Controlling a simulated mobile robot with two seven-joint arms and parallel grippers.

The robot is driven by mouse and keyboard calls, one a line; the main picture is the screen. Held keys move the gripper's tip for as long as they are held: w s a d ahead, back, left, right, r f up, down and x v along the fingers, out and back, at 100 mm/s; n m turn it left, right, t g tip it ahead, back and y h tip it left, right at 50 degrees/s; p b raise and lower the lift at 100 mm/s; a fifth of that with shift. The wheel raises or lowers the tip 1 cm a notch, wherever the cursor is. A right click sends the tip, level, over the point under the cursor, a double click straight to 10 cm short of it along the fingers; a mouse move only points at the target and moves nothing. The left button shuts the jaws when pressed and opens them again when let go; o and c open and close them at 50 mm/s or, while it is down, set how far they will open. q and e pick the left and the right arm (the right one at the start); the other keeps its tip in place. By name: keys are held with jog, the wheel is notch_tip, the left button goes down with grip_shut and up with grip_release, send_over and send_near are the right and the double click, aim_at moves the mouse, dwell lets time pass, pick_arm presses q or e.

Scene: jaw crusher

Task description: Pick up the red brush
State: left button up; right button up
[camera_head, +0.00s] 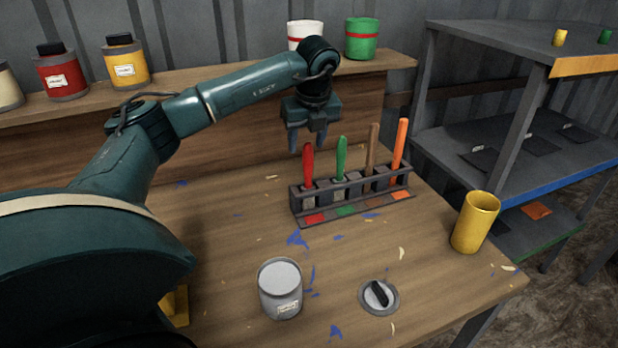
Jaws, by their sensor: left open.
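The red brush (308,163) stands upright in the leftmost slot of a dark rack (350,204) on the wooden table, above a red colour patch. My left gripper (307,143) points down just above and behind the red brush's handle top, its two fingers apart. It looks empty; I cannot tell whether the handle top lies between the fingers. A green brush (341,157), a brown brush (373,150) and an orange brush (399,143) stand in the slots to the right. My right gripper is not in view.
A grey can (280,290) and a round lid with a dark knob (379,296) sit at the table front. A yellow cup (475,222) stands near the right edge. Paint jars (126,62) line the back shelf. A grey shelf unit (510,150) stands right.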

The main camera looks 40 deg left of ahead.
aim_at(307, 156)
pick_arm(q)
jog(key=shift+w+p+x, duration=0.2)
jog(key=shift+x, duration=1.35)
jog(key=shift+w+p+x, duration=0.2)
jog(key=shift+w+x, duration=0.05)
jog(key=shift+x, duration=1.3)
jog(key=shift+r, duration=0.1)
grip_shut()
